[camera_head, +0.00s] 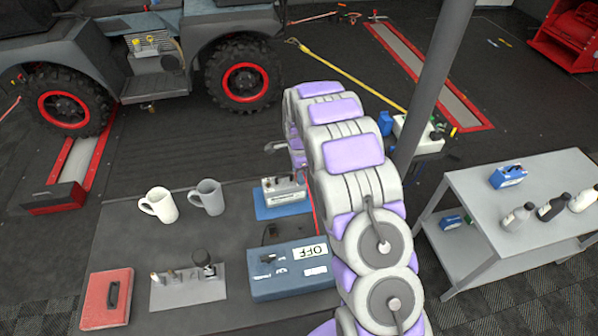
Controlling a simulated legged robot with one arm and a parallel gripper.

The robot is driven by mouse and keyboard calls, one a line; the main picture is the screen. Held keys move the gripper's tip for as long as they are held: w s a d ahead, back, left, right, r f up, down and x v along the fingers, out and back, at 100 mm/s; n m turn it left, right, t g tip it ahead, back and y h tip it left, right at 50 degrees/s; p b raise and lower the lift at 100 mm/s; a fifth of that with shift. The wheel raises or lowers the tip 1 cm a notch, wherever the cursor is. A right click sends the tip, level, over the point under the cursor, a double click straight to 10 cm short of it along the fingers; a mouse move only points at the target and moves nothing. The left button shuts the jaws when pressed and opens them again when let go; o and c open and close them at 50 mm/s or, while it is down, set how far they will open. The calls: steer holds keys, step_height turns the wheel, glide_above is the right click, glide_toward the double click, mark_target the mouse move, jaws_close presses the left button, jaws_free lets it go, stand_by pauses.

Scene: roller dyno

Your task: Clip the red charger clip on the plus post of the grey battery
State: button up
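A grey battery (284,187) stands on a blue base on the dark bench, just left of my arm. Its top posts are small, and I cannot tell which is plus. A blue charger (292,272) with an OFF label sits nearer me. A thin red cable (314,207) shows beside my arm; the red clip itself cannot be made out. My gripper (279,147) is beyond and above the battery, apart from it in the picture. It is partly hidden by my arm, so its opening and any held thing are unclear.
The bench (125,240) also holds a white mug (159,205), a grey mug (208,197), a red case (107,298) and a grey plate with fittings (187,290). A pole (432,85) rises right of my arm. A grey table (515,235) with bottles stands at right.

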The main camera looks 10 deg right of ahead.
steer(key=shift+o, duration=0.3)
steer(key=shift+r, duration=0.15)
step_height(320, 180, up, 17)
steer(key=p, duration=0.2)
steer(key=shift+p, duration=0.35)
stand_by(0.4)
steer(key=s+r+n+g, duration=0.1)
steer(key=s+r+n, duration=0.35)
steer(key=s, duration=0.65)
steer(key=s+r+n, duration=0.4)
steer(key=s+r, duration=0.1)
steer(key=s, duration=0.6)
steer(key=s+f+n, duration=0.1)
steer(key=s+n, duration=0.8)
steer(key=s, duration=1.5)
steer(key=shift+f+g, duration=0.25)
steer(key=shift+g, duration=0.15)
